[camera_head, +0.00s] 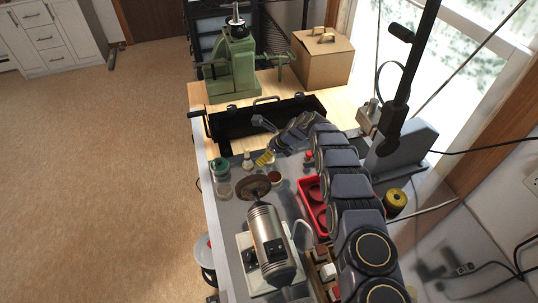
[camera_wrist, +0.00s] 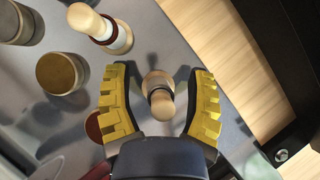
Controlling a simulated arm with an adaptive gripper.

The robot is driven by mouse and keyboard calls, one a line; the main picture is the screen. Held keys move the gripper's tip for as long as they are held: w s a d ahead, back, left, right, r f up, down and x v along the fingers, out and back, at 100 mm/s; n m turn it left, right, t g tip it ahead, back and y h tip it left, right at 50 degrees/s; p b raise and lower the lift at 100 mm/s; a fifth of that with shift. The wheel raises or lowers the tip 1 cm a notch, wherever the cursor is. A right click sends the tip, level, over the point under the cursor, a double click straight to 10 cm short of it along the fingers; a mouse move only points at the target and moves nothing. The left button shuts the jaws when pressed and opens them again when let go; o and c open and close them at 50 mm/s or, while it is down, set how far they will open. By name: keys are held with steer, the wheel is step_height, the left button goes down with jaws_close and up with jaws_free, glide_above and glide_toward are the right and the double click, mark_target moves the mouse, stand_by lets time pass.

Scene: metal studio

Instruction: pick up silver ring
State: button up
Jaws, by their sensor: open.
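In the wrist view, a short wooden peg (camera_wrist: 161,106) stands between my fingers, with a silver-grey band, seemingly the silver ring (camera_wrist: 158,86), around it. My gripper (camera_wrist: 160,88) is open, with one yellow ribbed finger on each side of the peg and a gap on both sides. In the head view my gripper (camera_head: 266,158) is low over the grey bench top, and the ring cannot be made out there. A second wooden peg (camera_wrist: 86,18) with a pale and dark red band stands up and left in the wrist view.
Round-lidded containers (camera_wrist: 62,73) stand left of my gripper. A bench grinder (camera_head: 272,245) and red tray (camera_head: 311,203) are nearer. A green press (camera_head: 231,62) and cardboard box (camera_head: 322,60) stand at the back.

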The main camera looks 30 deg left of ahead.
jaws_close()
stand_by(0.4)
